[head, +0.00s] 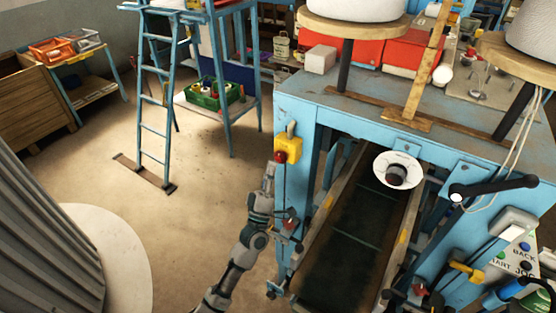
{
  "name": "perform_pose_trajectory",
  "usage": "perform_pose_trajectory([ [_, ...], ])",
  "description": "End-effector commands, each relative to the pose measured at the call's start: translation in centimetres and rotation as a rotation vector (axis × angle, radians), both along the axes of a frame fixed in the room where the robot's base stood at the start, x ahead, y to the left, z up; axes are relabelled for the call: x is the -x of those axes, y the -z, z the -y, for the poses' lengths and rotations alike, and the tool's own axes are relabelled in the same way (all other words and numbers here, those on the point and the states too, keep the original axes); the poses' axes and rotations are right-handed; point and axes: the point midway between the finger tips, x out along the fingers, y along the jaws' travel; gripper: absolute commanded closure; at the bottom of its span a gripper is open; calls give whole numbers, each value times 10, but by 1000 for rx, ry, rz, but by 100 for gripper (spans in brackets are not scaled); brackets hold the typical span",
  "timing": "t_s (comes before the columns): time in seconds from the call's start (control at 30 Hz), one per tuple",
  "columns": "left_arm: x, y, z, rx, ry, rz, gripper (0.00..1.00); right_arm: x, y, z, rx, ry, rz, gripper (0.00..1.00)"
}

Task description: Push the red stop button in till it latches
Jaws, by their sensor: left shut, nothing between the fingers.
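The red stop button (280,157) sits on a yellow box (291,146) fixed to the blue machine's left front post. My left gripper (271,167) comes up from below, shut and empty. Its tips are just below and left of the button in the head view. I cannot tell whether they touch it, or how far in the button is. My right gripper is not in view.
The blue machine (300,110) has a dark conveyor (350,235) in its opening. A blue ladder (153,100) stands back left. The floor (190,225) left of my arm is clear.

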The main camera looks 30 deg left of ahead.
Motion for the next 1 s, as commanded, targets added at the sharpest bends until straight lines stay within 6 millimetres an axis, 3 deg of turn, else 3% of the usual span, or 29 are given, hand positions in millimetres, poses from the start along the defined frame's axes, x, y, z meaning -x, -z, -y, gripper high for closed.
perform_pose_trajectory([
  [1.0,-11,-1,1,1,1,0,100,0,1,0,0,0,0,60],
])
